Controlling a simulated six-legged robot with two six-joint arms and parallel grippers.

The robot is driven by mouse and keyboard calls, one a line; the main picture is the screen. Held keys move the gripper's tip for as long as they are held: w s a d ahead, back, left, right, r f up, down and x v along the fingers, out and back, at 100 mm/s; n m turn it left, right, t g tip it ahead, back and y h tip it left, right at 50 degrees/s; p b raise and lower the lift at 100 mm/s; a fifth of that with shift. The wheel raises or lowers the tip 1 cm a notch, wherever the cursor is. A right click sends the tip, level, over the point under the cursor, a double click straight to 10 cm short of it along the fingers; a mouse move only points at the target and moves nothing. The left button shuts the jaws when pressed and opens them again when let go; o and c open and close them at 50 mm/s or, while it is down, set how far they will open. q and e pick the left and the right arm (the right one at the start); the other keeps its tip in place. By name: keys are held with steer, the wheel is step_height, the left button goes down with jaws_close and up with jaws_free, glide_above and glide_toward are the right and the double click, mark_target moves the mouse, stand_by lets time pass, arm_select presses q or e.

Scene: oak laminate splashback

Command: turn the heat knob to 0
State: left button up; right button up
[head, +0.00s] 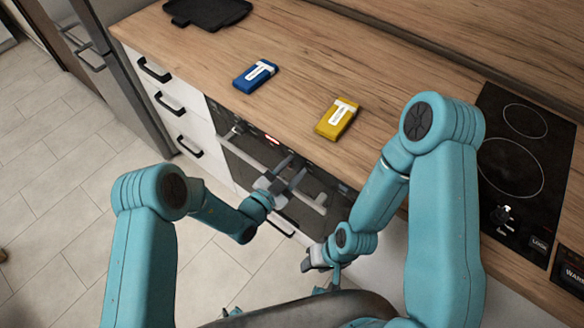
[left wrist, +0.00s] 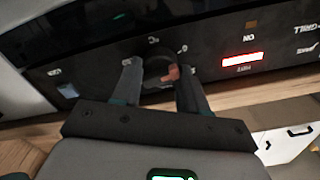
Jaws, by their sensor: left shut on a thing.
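The heat knob (left wrist: 156,66) is a dark round knob on the black oven panel, with a reddish pointer on its right side in the left wrist view. Small white marks ring it; they appear turned over and are too blurred to read surely. My left gripper (head: 284,184) is at the oven front under the counter in the head view. Its two fingers stand either side of the knob and are shut on it. The gripper hides the knob in the head view. My right gripper (head: 316,260) hangs low near my base, away from the panel; its jaws are unclear.
A red lit label (left wrist: 242,61) and an amber light (left wrist: 251,25) are on the panel. The oven handle (head: 306,196) runs below the panel. A blue box (head: 256,76) and a yellow box (head: 337,119) lie on the wooden counter, left of the black hob (head: 520,145).

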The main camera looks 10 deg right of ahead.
arm_select(q)
steer(key=shift+n, duration=0.9)
steer(key=o, duration=1.1)
steer(key=shift+c, duration=0.2)
steer(key=shift+a, duration=0.1)
steer(key=b+v, duration=0.1)
steer(key=v, duration=1.5)
steer(key=shift+s, duration=0.15)
